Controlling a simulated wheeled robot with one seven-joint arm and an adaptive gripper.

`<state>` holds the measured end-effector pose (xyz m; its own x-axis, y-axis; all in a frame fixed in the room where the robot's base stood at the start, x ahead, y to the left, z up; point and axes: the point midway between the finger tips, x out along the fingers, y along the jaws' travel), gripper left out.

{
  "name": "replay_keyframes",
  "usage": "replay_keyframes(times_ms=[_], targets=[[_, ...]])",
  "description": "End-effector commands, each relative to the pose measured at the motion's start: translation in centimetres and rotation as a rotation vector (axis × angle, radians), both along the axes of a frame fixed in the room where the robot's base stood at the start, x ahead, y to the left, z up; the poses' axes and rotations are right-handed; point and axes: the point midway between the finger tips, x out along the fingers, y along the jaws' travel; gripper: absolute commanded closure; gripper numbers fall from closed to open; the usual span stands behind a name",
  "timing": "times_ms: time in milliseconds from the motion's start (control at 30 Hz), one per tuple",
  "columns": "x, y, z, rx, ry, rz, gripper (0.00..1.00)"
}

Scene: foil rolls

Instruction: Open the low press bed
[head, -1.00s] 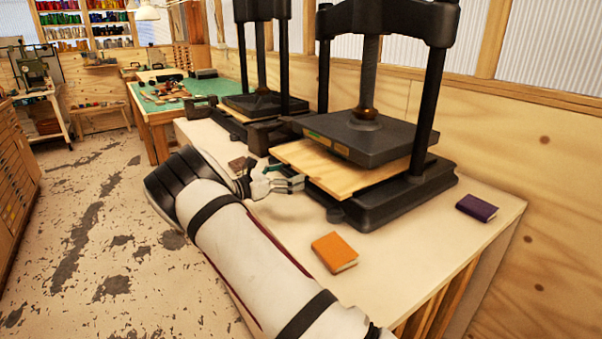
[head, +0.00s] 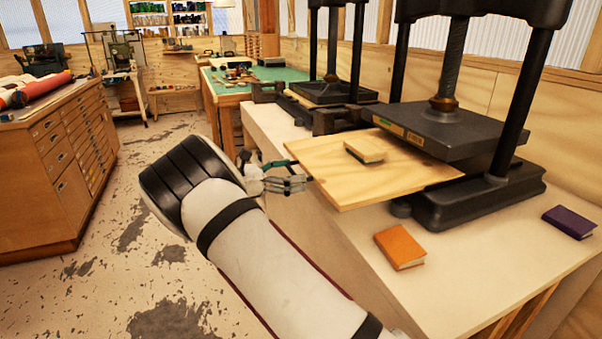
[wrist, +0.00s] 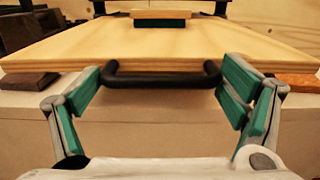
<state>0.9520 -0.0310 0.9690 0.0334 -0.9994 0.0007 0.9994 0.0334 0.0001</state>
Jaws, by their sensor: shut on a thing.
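The press bed (head: 395,182) is a light wooden board, pulled well out from under the dark platen of the near press (head: 465,130). It also shows in the wrist view (wrist: 160,48). A small book (head: 364,151) with tan top and dark green side lies on the board, and it shows in the wrist view (wrist: 165,18). The black bar handle (wrist: 162,79) on the board's front edge sits between my green-padded fingers. In the head view the handle is hidden by the fingers.
An orange book (head: 399,247) and a purple book (head: 569,222) lie on the pale bench top (head: 455,275). A second press (head: 330,92) stands behind, and a green-topped table (head: 240,78) beyond. A wooden drawer cabinet (head: 40,165) is at left. The floor between is clear.

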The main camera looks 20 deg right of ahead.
Motion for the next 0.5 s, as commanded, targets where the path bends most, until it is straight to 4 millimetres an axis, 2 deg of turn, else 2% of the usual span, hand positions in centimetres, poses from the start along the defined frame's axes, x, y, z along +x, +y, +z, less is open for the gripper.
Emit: replay_keyframes(times_ms=[367,400,433,500], targets=[[0.05,0.29,-0.17,0.005,-0.005,0.003,0.6],[0.06,0.28,-0.18,0.005,-0.005,0.003,0.05],[0.06,0.29,-0.19,0.005,-0.005,0.003,0.0],[0.04,0.28,-0.21,0.005,-0.004,0.003,0.0]])
